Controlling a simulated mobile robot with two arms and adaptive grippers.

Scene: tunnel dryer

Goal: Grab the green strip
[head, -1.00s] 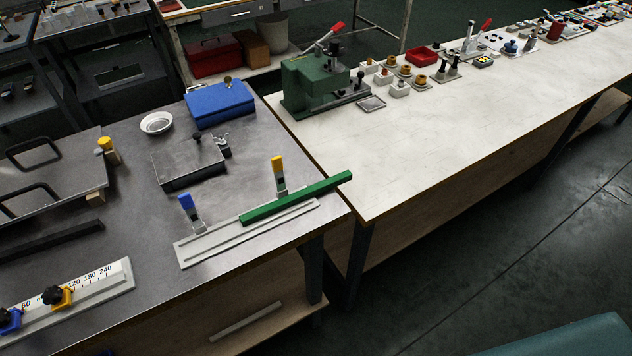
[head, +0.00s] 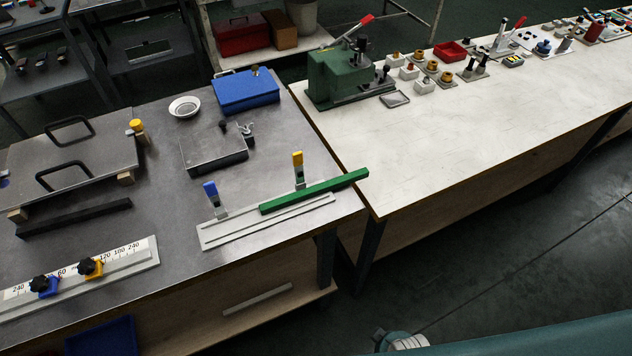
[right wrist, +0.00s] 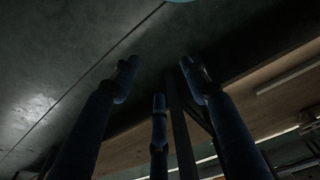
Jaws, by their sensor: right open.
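The green strip (head: 314,191) lies on a grey metal fixture plate (head: 222,234) near the right front corner of the grey table. Its right end sticks out past the plate, toward the gap before the white bench. A blue-handled clamp (head: 211,196) and a yellow-handled clamp (head: 298,168) stand upright behind it on the plate. My right gripper (right wrist: 155,85) shows in the right wrist view with its fingers spread and empty, below table height, with floor and the table's lower shelf behind. My left gripper is not in view.
A ruler fixture (head: 88,270) with two clamps lies at the front left. A hinged metal box (head: 213,150), a white bowl (head: 184,106) and a blue case (head: 246,90) stand behind. A green press (head: 335,76) is on the white bench (head: 440,130), whose front half is clear.

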